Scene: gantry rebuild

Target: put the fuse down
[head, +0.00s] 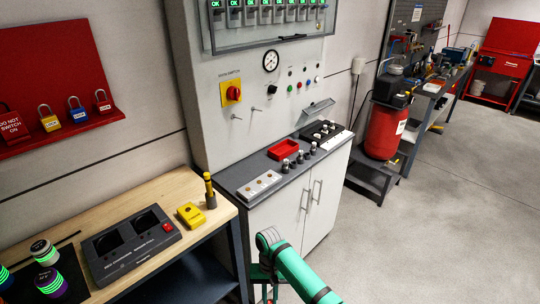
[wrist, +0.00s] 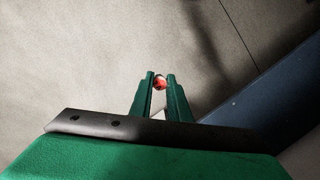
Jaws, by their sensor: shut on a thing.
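My gripper (wrist: 160,94) is shut on a small red-and-white thing, which I take for the fuse (wrist: 160,82). Its red end shows between the green fingertips in the wrist view; the rest is mostly hidden by the fingers. Bare floor lies beyond it there. In the head view my green arm reaches in at the bottom, low in front of the cabinet doors. The gripper there is mostly hidden behind the arm.
The grey cabinet counter (head: 238,170) holds a red tray (head: 289,149), a pale block with round sockets (head: 260,185), several small knobbed cylinders (head: 300,157) and a dark block. A wooden bench (head: 155,192) with a charger (head: 131,243) stands left. Open floor lies right.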

